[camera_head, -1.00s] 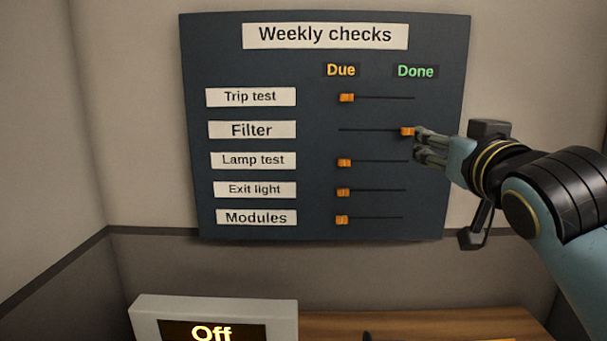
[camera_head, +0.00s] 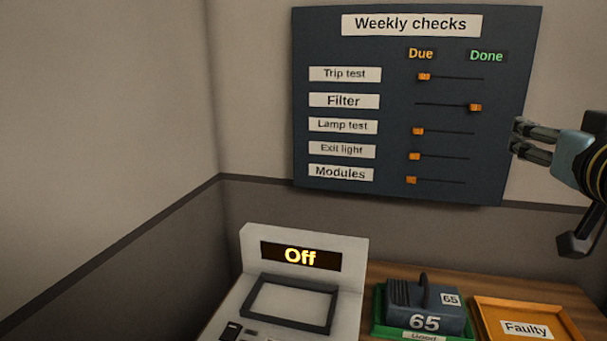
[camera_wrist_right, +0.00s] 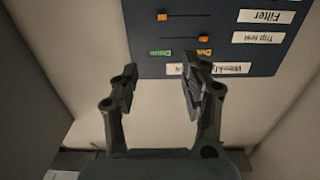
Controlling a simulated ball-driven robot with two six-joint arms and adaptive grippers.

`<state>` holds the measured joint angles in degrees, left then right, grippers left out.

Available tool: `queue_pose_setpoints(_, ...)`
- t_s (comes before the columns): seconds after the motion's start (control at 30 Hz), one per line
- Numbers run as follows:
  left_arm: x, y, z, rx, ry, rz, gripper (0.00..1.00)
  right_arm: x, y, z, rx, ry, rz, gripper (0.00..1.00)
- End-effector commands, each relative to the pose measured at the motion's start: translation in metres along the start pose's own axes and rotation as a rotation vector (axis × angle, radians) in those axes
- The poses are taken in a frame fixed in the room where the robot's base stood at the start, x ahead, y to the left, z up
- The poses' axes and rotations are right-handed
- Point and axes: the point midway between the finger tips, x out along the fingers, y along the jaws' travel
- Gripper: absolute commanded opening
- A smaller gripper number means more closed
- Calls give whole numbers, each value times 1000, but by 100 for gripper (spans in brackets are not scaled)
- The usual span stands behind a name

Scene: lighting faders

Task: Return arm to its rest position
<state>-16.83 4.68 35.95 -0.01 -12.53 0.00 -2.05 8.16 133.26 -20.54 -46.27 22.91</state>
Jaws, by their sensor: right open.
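My right gripper (camera_head: 533,139) is at the right edge of the head view, just right of the Weekly checks board (camera_head: 370,50), empty and apart from it. In the right wrist view its two fingers (camera_wrist_right: 160,92) are spread, with the board upside down beyond them. The Filter slider (camera_head: 475,107) is at the Done end of its track. The sliders for Trip test (camera_head: 425,77), Lamp test (camera_head: 418,131), Exit light (camera_head: 414,156) and Modules (camera_head: 411,180) are at the Due end. My left gripper is not in view.
On the wooden table (camera_head: 450,272), a dark module marked 65 (camera_head: 425,300) sits in a green tray (camera_head: 378,312), beside an orange Faulty tray (camera_head: 490,305). A wall corner is at left.

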Motion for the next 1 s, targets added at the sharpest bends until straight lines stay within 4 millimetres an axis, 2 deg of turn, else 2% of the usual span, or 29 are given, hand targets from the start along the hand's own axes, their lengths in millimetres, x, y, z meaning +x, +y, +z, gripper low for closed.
queue_pose_setpoints(0.33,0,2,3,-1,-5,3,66,-24,4,61,-41,-202,0,46)
queue_pose_setpoints(0.57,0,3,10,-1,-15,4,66,-64,9,128,-95,-443,-18,46)
queue_pose_setpoints(0.67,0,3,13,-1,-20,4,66,-92,11,162,-127,-576,-36,46)
queue_pose_setpoints(0.8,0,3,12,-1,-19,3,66,-143,15,209,-179,-786,-78,46)
queue_pose_setpoints(1.0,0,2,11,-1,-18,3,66,-223,20,258,-250,-1069,-162,46)
